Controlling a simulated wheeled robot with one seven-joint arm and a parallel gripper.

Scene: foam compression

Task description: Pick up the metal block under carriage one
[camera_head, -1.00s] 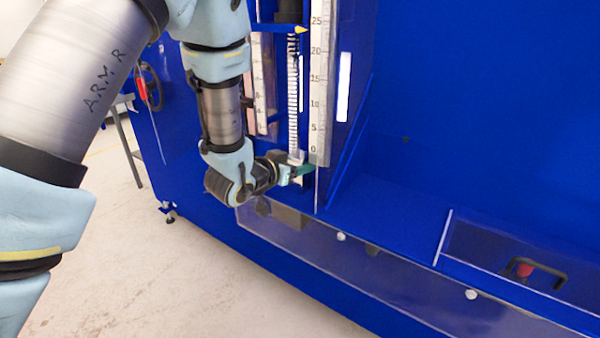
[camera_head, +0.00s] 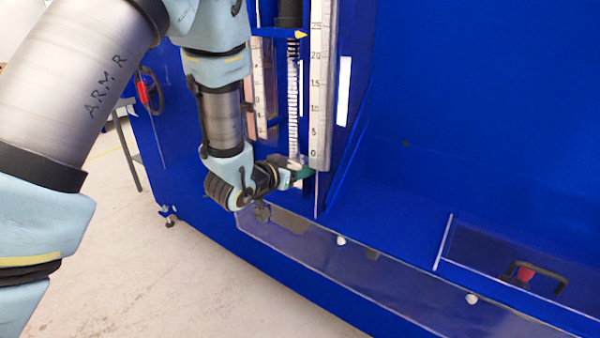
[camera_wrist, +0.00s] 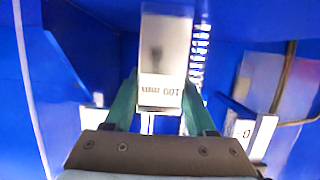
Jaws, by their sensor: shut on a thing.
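A silver metal block (camera_wrist: 165,45) marked "100 mm" stands between the two green fingers of my gripper (camera_wrist: 160,103) in the wrist view. The gripper is shut on its sides. In the head view my gripper (camera_head: 305,173) is at the foot of a tall striped column (camera_head: 294,110), next to the zero end of a ruler (camera_head: 320,90). The block is mostly hidden there by the gripper. A blue carriage with a yellow pointer (camera_head: 300,35) sits above the column, well above the gripper.
A clear upright panel (camera_head: 347,130) and a blue slanted brace (camera_head: 352,150) stand right of the ruler. A clear low guard (camera_head: 330,255) runs along the front edge. A blue ledge (camera_head: 400,215) to the right is bare.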

